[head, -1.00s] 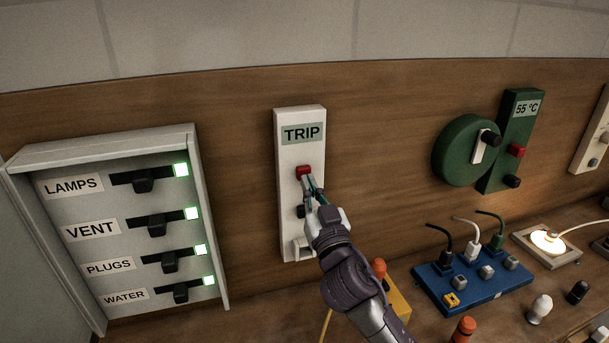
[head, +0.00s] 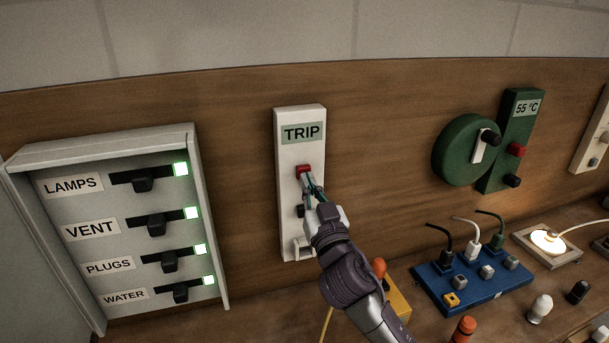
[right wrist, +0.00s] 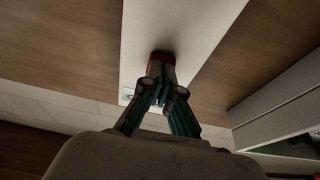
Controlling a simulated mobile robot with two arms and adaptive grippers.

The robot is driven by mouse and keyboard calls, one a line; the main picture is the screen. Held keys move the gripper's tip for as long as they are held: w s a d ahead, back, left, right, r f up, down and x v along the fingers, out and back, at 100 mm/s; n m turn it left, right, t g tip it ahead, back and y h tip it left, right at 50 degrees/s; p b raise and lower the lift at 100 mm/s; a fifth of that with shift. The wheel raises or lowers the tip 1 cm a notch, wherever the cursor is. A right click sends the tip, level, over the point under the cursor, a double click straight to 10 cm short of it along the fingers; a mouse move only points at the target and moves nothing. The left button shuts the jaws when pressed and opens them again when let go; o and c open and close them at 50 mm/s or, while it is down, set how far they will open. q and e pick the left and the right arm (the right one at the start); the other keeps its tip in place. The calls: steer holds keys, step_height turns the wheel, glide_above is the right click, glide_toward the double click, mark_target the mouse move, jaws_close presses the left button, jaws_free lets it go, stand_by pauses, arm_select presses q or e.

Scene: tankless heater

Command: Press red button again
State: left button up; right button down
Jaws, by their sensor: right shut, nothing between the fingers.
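The red button (head: 303,171) sits on the upright white panel labelled TRIP (head: 289,225) on the wooden wall. A dark button (head: 300,211) is below it on the same panel. My right gripper (head: 308,181) is shut and empty, with its fingertips at the lower edge of the red button. In the right wrist view the fingertips (right wrist: 160,70) cover most of the red button (right wrist: 158,54), of which only a red edge shows. I cannot tell whether it is pushed in. My left gripper is not in view.
Left is a grey breaker box (head: 215,230) with LAMPS, VENT, PLUGS and WATER switches, all with green lights. Right are a green unit (head: 497,175) reading 55 °C, a blue plug board (head: 475,300) and a lit lamp (head: 547,241). The wall around the TRIP panel is clear.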

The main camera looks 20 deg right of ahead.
steer(key=shift+s+d, duration=0.1)
steer(key=shift+s, duration=2.7)
